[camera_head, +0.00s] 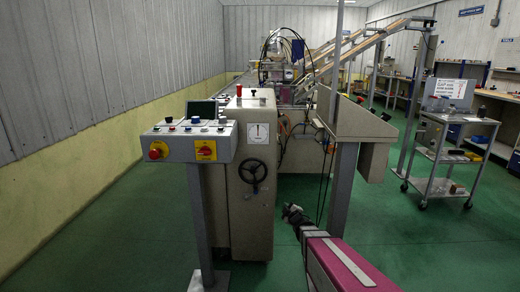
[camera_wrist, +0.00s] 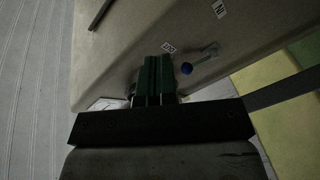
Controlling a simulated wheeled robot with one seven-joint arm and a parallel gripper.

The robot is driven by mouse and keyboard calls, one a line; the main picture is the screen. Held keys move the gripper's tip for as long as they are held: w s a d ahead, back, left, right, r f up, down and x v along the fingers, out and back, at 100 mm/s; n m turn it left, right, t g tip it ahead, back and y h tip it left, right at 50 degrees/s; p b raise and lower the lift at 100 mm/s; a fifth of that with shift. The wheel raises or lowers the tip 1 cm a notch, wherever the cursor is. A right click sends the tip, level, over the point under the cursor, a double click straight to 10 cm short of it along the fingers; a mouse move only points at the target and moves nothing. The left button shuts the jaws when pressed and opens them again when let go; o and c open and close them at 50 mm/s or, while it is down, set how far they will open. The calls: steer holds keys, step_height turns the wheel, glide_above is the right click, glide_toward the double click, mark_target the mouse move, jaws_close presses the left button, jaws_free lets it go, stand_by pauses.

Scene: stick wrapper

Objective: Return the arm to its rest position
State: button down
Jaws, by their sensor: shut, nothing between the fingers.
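My arm comes in at the bottom of the head view, with a pink and white link stretching toward the front of a beige machine (camera_head: 252,190). The dark end of the arm shows low beside the machine, too small there to make out the fingers. In the wrist view my gripper (camera_wrist: 155,60) has green fingers close together, shut and empty.
A control panel (camera_head: 185,142) with a red knob on yellow stands on a post at left. The machine carries a black handwheel (camera_head: 253,172). A grey post (camera_head: 343,190) stands close to my arm. A trolley (camera_head: 450,160) is at right. Green floor (camera_head: 420,250) is open at lower right.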

steer(key=s+d+f+m+g+h, duration=0.1)
steer(key=s+d+m+g+h, duration=0.25)
steer(key=s+m+g, duration=0.4)
steer(key=s+d+f+m+g+h, duration=0.25)
steer(key=s+d+m+g, duration=0.2)
steer(key=s, duration=0.55)
steer(key=s+a+r+m+g, duration=0.1)
steer(key=s+g, duration=0.1)
steer(key=s, duration=0.3)
steer(key=s+a+r+m+g, duration=0.1)
steer(key=s+m+g, duration=0.1)
steer(key=s, duration=0.3)
steer(key=shift+s+a+r+g+y, duration=0.25)
steer(key=shift+a+g+y, duration=0.05)
steer(key=shift+a+g, duration=0.1)
